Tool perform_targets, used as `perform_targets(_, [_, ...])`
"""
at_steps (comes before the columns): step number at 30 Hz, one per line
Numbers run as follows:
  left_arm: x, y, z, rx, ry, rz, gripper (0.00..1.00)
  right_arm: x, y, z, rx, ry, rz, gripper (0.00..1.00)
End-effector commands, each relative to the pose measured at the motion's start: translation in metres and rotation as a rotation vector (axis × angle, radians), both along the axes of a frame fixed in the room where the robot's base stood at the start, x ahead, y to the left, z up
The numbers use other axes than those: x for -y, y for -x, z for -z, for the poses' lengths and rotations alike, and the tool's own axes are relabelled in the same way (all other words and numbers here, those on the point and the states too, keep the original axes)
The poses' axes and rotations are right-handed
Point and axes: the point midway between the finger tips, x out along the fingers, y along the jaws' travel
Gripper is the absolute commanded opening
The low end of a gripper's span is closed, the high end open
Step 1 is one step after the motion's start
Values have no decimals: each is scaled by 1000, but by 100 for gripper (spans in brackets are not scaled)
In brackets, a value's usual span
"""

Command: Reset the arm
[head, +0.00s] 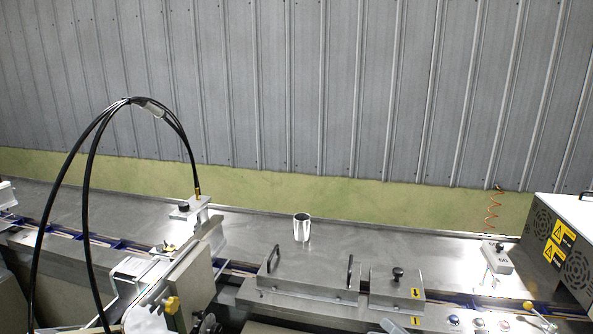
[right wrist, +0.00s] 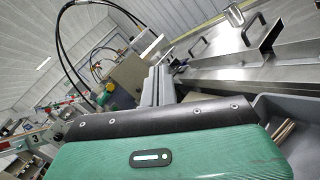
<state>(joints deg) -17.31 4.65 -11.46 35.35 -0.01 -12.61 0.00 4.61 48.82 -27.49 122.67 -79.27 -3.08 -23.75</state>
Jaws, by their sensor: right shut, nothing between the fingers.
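My right gripper (right wrist: 159,86) shows only in part in the right wrist view. Its grey fingers look close together with nothing held between them. I cannot make out my left gripper in either view. A pale rounded part, which I cannot identify, shows at the bottom edge of the head view. No object is seen in a grip.
A long metal bench (head: 350,236) carries a shiny metal cup (head: 302,228), a steel box with black handles (head: 310,280) and a grey cabinet (head: 568,240). Black hoses (head: 88,160) arch at the left. A green panel (right wrist: 180,155) fills the right wrist view's lower part.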

Motion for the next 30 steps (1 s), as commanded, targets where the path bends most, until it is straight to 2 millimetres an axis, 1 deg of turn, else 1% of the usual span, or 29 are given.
perform_targets(1, [0,-1,0,1,0,0,67,2,4,-5,-57,-178,58,0])
perform_targets(4, [0,-2,0,2,0,0,67,21,7,-7,-181,-509,196,0])
perform_targets(5, [0,-2,0,3,1,0,67,28,8,-3,-223,-605,241,0])
perform_targets(7, [0,-3,0,3,1,0,67,46,14,10,-325,-820,355,0])
perform_targets(8, [0,-3,0,4,1,0,67,53,18,18,-372,-909,405,0])
perform_targets(9, [0,-3,0,4,1,0,67,63,24,32,-436,-1024,478,0])
perform_targets(11, [1,-3,0,4,1,0,67,76,37,55,-538,-1188,590,0])
perform_targets(12, [1,-3,0,5,1,0,67,82,48,72,-608,-1293,670,0])
perform_targets(14, [1,-4,-1,5,1,0,67,88,68,100,-717,-1439,794,0])
perform_targets(15, [1,-4,-1,6,1,0,67,90,83,117,-789,-1525,876,0])
perform_targets(17, [1,-4,-1,6,1,0,67,90,107,142,-894,-1637,997,0])
perform_targets(18, [2,-5,-1,7,2,0,67,88,123,155,-957,-1701,1069,0])
perform_targets(21, [2,-5,-1,7,2,0,67,79,160,182,-1099,-1817,1230,0])
perform_targets(24, [2,-5,-1,7,3,-1,67,67,194,200,-1224,-1896,1372,0])
perform_targets(27, [2,-5,-1,7,3,-1,67,54,226,211,-1342,-1954,1499,0])
perform_targets(30, [2,-5,0,7,3,-1,67,41,257,218,-1451,-1992,1621,0])
